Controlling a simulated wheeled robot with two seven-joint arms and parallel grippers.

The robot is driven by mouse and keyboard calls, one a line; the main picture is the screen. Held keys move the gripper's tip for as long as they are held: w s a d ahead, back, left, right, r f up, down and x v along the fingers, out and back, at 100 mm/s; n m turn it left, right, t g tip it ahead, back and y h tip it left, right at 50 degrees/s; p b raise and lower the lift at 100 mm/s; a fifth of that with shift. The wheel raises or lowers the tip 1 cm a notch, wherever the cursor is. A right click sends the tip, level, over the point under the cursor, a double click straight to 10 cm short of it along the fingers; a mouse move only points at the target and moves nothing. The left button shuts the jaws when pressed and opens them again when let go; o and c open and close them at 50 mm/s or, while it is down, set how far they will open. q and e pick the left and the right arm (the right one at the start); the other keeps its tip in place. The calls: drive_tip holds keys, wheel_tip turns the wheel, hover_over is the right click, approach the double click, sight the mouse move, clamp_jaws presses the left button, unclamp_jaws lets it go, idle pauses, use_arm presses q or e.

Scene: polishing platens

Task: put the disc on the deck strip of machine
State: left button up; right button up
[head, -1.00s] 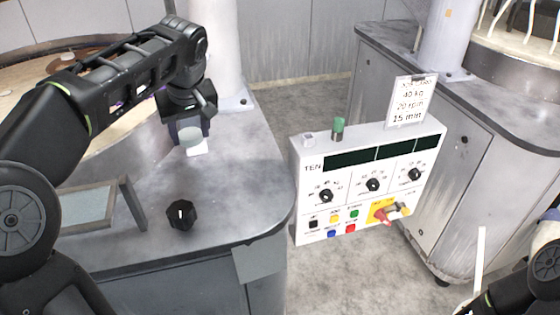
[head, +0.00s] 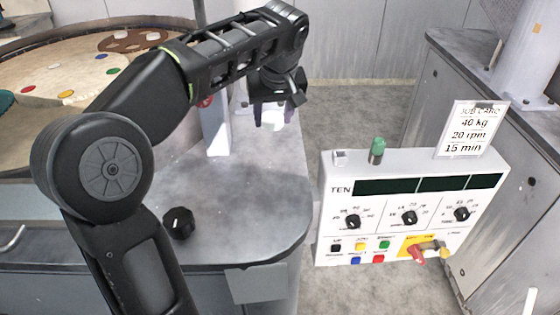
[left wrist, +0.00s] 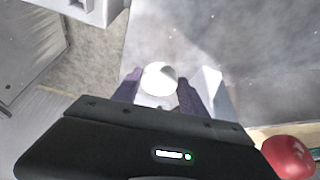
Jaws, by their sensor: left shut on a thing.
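My left gripper (head: 271,112) is shut on a pale white disc. In the left wrist view the disc (left wrist: 159,79) sits between the two dark fingers (left wrist: 158,92). The grey deck strip (head: 240,190) of the machine lies below. In the head view the gripper is over the far right part of the deck, near its edge. My right gripper is out of view.
A black knob (head: 179,222) stands on the deck. A pale upright block (head: 215,132) is left of the gripper. The control panel (head: 335,215) with a green knob (head: 377,147) and a card (head: 468,130) stands to the right. A round platen (head: 70,80) is at the far left.

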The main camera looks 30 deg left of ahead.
use_arm(q)
drive_tip(key=shift+s+r, duration=0.1)
drive_tip(key=shift+s, duration=0.15)
drive_tip(key=shift+w, duration=0.1)
hover_over(272, 158)
drive_tip(key=s+d, duration=0.1)
drive_tip(key=shift+f, duration=3.2)
drive_tip(key=shift+f, duration=1.85)
drive_tip(key=shift+f, duration=0.1)
drive_tip(key=shift+f, duration=0.15)
drive_tip(key=o, duration=1.5)
drive_tip(key=shift+c, duration=0.2)
